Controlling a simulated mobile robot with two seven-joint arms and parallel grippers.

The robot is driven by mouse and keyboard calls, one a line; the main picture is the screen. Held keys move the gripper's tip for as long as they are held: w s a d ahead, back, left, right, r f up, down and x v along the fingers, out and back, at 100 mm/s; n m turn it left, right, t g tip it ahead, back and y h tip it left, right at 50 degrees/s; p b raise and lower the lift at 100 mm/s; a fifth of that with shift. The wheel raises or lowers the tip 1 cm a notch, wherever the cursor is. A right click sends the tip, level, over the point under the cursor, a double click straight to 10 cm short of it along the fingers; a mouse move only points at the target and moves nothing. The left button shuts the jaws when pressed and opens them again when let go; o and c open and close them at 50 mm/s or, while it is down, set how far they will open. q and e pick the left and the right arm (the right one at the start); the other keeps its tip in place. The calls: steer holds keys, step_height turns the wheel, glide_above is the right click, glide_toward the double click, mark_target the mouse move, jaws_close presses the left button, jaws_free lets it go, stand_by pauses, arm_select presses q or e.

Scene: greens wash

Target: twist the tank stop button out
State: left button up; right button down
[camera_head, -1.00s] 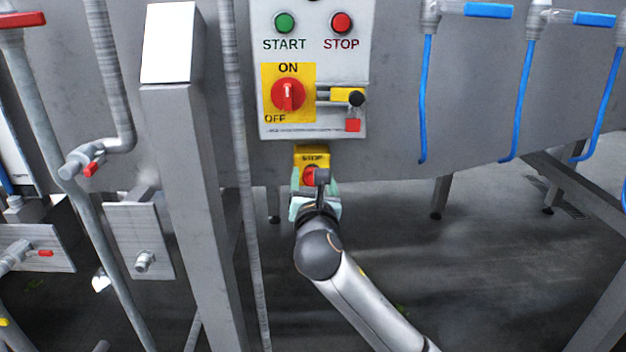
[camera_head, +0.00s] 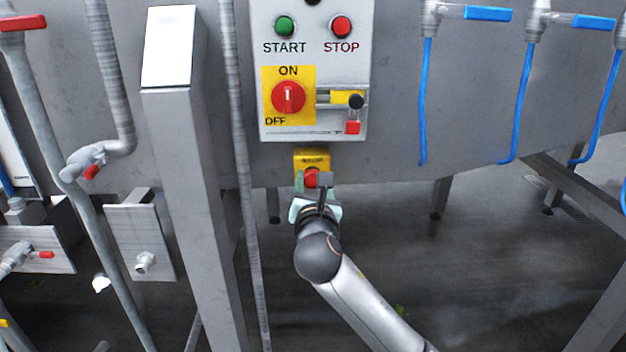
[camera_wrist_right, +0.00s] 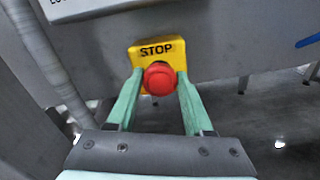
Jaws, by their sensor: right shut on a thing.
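The tank stop button is a red mushroom knob (camera_head: 311,178) on a yellow box (camera_head: 312,158) below the grey control panel. In the right wrist view the red knob (camera_wrist_right: 159,78) sits in front of the yellow plate (camera_wrist_right: 157,50) marked STOP. My right gripper (camera_head: 314,186) reaches up to the button from below. In the right wrist view its two green fingers (camera_wrist_right: 159,86) lie on the left and right sides of the knob, shut on it. My left gripper is in neither view.
The control panel (camera_head: 348,60) above carries a green START button (camera_head: 285,25), a red STOP button (camera_head: 341,25) and a red rotary switch (camera_head: 288,97). A steel post (camera_head: 195,180) and a thin pipe (camera_head: 243,170) stand left of my arm. Blue-handled valves (camera_head: 487,13) hang at the right.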

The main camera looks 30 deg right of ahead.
steer(key=shift+r+m+p, duration=0.1)
steer(key=shift+m+p, duration=0.65)
steer(key=shift+m, duration=0.25)
steer(key=m+p, duration=0.1)
steer(key=m, duration=0.2)
steer(key=shift+s+m+p, duration=0.1)
steer(key=shift+m+p, duration=0.35)
steer(key=shift+m, duration=0.15)
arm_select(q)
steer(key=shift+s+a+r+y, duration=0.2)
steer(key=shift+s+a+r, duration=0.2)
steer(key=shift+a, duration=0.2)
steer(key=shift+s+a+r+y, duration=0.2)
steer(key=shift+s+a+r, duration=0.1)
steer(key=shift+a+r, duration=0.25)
arm_select(e)
steer(key=shift+m, duration=0.5)
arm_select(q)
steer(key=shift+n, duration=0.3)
arm_select(e)
steer(key=shift+c, duration=1.6)
jaws_free()
